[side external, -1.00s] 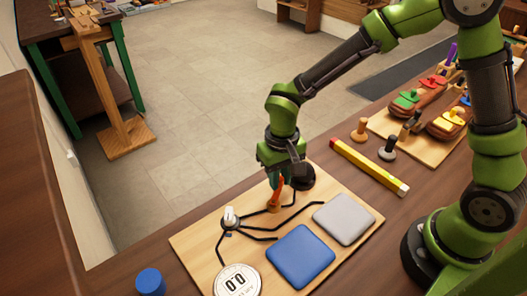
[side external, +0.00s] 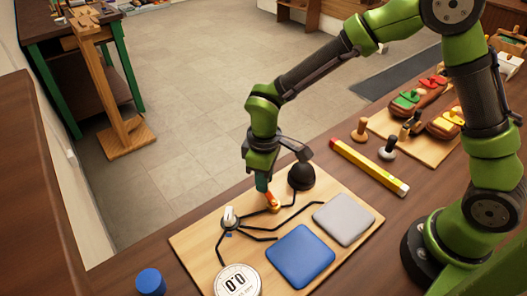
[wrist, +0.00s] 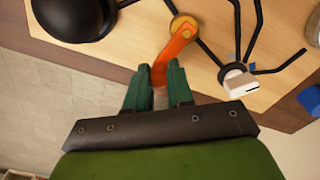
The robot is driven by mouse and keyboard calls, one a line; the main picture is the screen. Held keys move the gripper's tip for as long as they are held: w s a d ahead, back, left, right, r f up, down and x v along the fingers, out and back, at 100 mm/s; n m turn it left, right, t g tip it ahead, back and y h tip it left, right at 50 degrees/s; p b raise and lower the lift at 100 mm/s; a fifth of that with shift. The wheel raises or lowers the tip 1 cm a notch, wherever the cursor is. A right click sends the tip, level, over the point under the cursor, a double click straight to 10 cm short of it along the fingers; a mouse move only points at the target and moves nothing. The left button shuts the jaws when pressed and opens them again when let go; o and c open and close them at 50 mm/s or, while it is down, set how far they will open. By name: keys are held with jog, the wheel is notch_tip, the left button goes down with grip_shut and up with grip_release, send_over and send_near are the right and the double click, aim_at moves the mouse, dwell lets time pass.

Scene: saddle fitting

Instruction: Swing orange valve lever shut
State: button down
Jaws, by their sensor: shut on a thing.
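The orange valve lever (side external: 273,201) is on the wooden board (side external: 190,245), on a black pipe line. In the wrist view the lever (wrist: 175,48) runs from a yellow round pivot (wrist: 184,24) down to its free end between my fingertips. My gripper (side external: 262,185) is shut on that free end, over the board's far edge. In the wrist view its two green fingers (wrist: 159,70) stand on either side of the lever's end. The exact contact is partly hidden by the fingers.
A black dome (side external: 301,176) stands close right of the lever. A white-topped knob (side external: 229,216), a dial reading 0.0 (side external: 237,281), a blue pad (side external: 300,256) and a grey pad (side external: 343,219) share the board.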

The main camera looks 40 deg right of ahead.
jog(key=shift+w+a+n, duration=0.1)
jog(key=shift+a+n, duration=0.45)
jog(key=shift+n, duration=0.55)
jog(key=c, duration=1)
grip_release()
notch_tip(320, 180, up, 17)
